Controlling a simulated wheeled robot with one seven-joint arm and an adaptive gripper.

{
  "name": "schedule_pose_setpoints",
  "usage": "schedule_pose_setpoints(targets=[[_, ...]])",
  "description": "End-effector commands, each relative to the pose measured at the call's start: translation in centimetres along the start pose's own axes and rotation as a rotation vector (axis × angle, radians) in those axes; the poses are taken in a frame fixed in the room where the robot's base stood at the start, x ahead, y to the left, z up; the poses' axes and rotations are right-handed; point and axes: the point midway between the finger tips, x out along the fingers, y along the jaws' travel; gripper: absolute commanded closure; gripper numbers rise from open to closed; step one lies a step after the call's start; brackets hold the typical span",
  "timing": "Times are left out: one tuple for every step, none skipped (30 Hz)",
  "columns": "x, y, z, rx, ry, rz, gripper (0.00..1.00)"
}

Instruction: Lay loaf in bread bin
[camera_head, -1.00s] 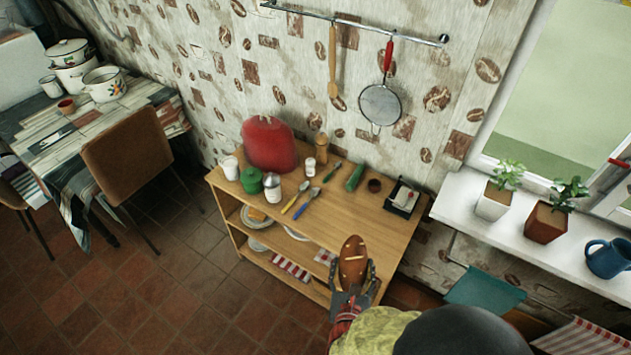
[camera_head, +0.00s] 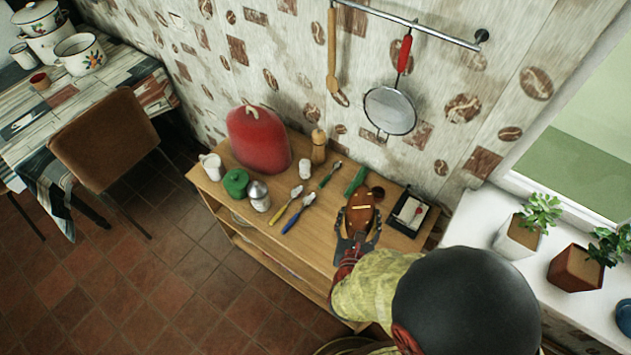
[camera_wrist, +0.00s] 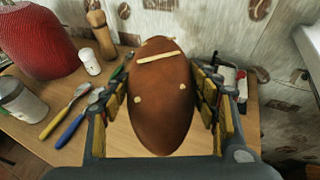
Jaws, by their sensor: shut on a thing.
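The loaf (camera_head: 361,212) is brown and oval with pale marks on top. My gripper (camera_head: 359,222) is shut on its two sides and holds it over the right part of the wooden unit's top (camera_head: 318,240). In the wrist view the loaf (camera_wrist: 160,110) sits between the fingers and hides part of the top behind it. A red, rounded thing with a small loop on top (camera_head: 258,140) stands at the back left of the unit. It also shows in the wrist view (camera_wrist: 38,40). I cannot tell whether it is the bread bin.
A dark tray (camera_head: 411,212) lies right of the loaf.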

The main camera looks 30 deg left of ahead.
Motion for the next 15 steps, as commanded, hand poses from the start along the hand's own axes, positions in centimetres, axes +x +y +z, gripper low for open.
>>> schedule_pose_setpoints(targets=[[0.4,0.4,-0.1,0.000,-0.001,0.001,0.78],[0.8,0.7,-0.2,0.000,-0.001,0.001,0.78],[1.3,1.1,-0.3,0.001,-0.002,0.001,0.78],[1.8,1.6,-0.4,0.000,-0.002,0.001,0.78],[2.3,2.0,-0.5,0.000,-0.002,0.001,0.78],[3.1,2.7,-0.6,0.001,-0.003,0.002,0.78],[3.6,3.2,-0.8,0.001,-0.002,0.001,0.78],[4.2,3.6,-0.9,0.001,-0.002,0.001,0.78],[4.9,4.3,-1.0,0.001,-0.002,0.001,0.78],[5.4,4.7,-1.1,0.001,-0.002,0.001,0.78],[6.0,5.2,-1.2,0.001,-0.002,0.001,0.78],[6.7,5.9,-1.3,0.001,-0.003,0.001,0.78],[7.2,6.3,-1.4,0.001,-0.002,0.001,0.78],[7.7,6.8,-1.6,0.000,-0.001,0.001,0.78],[8.4,7.1,-2.4,-0.002,0.001,0.000,0.78]])
